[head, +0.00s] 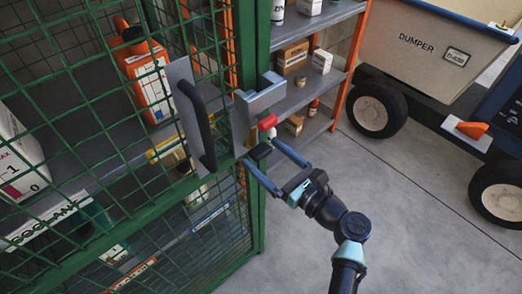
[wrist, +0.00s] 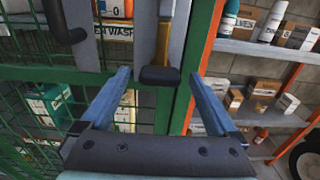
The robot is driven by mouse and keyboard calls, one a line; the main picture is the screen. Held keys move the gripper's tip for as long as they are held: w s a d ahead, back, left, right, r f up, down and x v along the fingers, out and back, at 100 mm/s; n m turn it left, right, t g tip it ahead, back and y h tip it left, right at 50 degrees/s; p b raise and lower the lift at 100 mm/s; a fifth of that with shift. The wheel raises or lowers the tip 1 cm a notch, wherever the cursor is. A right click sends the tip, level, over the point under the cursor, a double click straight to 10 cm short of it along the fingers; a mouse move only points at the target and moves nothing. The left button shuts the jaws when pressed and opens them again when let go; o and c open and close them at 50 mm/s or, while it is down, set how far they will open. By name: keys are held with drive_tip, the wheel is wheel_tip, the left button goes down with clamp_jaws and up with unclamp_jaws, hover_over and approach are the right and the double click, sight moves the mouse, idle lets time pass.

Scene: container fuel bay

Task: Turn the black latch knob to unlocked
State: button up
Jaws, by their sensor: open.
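The black latch knob (head: 260,152) sits low on a grey latch plate (head: 240,122) at the edge of the green mesh door. In the wrist view the black knob (wrist: 160,76) hangs at the lower end of an upright yellowish bar. My gripper (head: 260,153) is open, with its two blue-grey fingers reaching toward the latch. In the wrist view my gripper (wrist: 159,74) has one fingertip on each side of the knob, with a visible gap on both sides. How deep the knob lies between the fingers is hard to tell.
A black door handle (head: 203,125) stands left of the latch. A red piece (head: 267,122) is just above the knob. Orange-framed shelves (head: 310,95) with boxes stand behind to the right. A dumper (head: 415,45) is at the far right. Grey floor is clear around my arm.

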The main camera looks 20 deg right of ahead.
drive_tip(key=shift+x, duration=1.05)
drive_tip(key=c, duration=1.4)
